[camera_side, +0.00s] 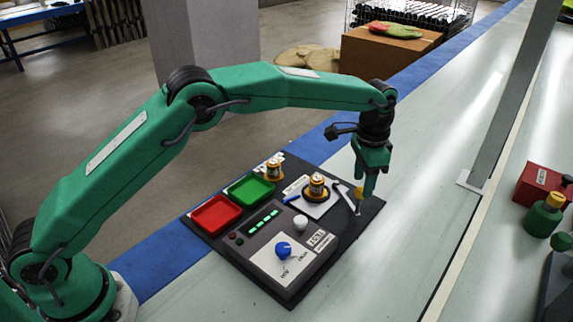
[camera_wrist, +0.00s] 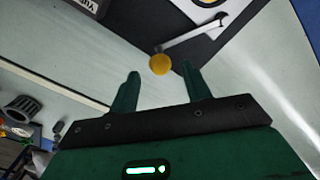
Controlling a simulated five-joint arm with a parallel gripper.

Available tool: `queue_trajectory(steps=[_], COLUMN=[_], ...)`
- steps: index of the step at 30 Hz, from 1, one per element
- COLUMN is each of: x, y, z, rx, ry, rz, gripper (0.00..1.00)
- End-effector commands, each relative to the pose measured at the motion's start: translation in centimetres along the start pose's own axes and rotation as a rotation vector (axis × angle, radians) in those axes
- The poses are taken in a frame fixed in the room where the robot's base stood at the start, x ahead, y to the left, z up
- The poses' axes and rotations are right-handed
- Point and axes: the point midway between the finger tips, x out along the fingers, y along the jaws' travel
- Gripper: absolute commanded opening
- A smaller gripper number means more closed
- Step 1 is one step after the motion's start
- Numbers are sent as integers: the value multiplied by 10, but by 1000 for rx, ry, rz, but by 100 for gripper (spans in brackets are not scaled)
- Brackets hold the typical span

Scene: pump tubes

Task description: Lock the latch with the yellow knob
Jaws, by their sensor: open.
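The yellow knob (camera_wrist: 160,64) sits at the end of a pale metal latch lever (camera_wrist: 196,36) in the wrist view. In the side view the knob (camera_side: 360,191) is near the right edge of the black board, partly covered by my gripper, and the lever (camera_side: 346,200) runs beside it. My gripper (camera_wrist: 158,75) is open, with one finger on each side of the knob in the wrist picture. I cannot tell whether the fingers reach down to the knob's height. A brass pump tube (camera_side: 316,184) stands in a round holder on a white plate left of the latch.
The black board (camera_side: 345,242) carries a red tray (camera_side: 215,214), a green tray (camera_side: 250,189), a second tube (camera_side: 273,169) and a test panel with a blue dial (camera_side: 283,249) and white knob (camera_side: 300,222). Pale bench surface right of the board is clear up to a grey post (camera_side: 510,100).

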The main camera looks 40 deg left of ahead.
Motion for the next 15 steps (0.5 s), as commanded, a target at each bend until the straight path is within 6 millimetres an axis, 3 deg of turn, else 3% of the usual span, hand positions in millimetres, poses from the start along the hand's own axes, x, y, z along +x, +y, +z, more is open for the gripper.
queue_trajectory(steps=[15], x=[58], y=[0], z=[1], rx=[-1], ry=[-2], rz=[1], gripper=[48])
